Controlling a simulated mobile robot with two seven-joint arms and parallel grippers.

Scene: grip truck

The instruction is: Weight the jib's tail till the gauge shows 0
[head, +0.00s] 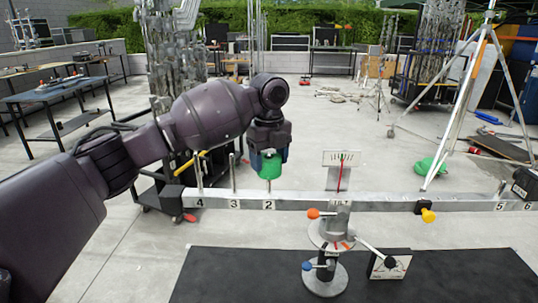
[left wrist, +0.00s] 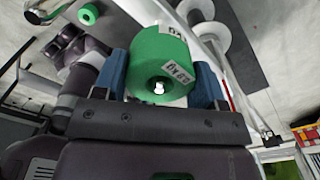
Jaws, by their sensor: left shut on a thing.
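The jib beam (head: 300,201) runs level across the head view, with numbered posts 4, 3 and 2 on its left part and marks 5 and 6 at its right. My left gripper (head: 268,160) is shut on a green weight (head: 268,166), a drilled cylinder held just above the beam at post 2. A short bit of post shows below the weight; I cannot tell whether it enters the hole. The gauge (head: 341,158) has a red needle near mid-scale. My right gripper is out of view.
A black block (head: 525,185) sits on the beam's right end. An orange knob (head: 313,213), a blue knob (head: 307,266) and a small meter (head: 390,263) are by the central stand. Another green round thing (left wrist: 88,13) shows in the left wrist view. A tripod stands behind right.

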